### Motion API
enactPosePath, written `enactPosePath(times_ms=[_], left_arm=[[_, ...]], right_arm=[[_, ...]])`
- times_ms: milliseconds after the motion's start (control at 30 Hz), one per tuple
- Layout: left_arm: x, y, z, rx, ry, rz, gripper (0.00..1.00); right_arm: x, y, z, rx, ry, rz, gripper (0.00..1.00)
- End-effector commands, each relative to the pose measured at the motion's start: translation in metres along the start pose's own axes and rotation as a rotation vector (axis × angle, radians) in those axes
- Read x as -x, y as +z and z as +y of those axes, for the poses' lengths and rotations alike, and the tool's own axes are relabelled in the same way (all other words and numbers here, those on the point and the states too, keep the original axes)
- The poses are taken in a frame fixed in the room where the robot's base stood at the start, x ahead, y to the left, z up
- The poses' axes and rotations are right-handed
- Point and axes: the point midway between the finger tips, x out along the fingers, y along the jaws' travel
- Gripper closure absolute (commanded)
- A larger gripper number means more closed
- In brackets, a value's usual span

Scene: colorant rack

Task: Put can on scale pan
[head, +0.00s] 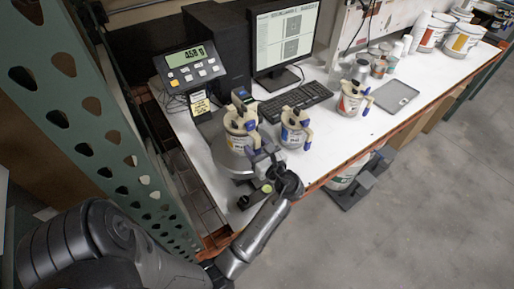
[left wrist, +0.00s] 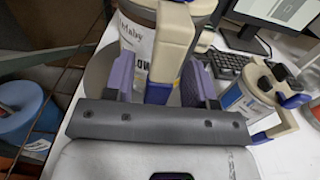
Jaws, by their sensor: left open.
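A white can (head: 238,140) with a beige pouring lid stands upright on the round metal scale pan (head: 226,160); this can (left wrist: 133,38) and part of the pan (left wrist: 97,75) also show in the left wrist view. My left gripper (head: 260,152) is right in front of this can. In the left wrist view the gripper's purple fingers (left wrist: 158,78) are apart, with the lid's beige handle (left wrist: 172,45) between them. I cannot tell whether they touch it. The scale display (head: 190,66) is lit. My right gripper is out of view.
A second lidded can (head: 293,137) stands close right of the pan, and a third (head: 349,104) farther right. The white bench's front middle (head: 330,150) is clear. A green rack post (head: 85,130) stands left.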

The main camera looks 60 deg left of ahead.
Motion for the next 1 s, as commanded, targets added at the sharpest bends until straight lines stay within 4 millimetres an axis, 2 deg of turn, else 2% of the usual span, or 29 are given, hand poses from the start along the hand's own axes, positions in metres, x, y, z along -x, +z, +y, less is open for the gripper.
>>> enactPosePath(times_ms=[500,1000], left_arm=[[0.051,0.002,0.0,0.0,0.001,0.0,0.49],[0.055,0.002,0.0,0.002,0.0,-0.001,0.49]], right_arm=[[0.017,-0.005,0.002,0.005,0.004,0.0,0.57],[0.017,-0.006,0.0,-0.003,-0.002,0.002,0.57]])
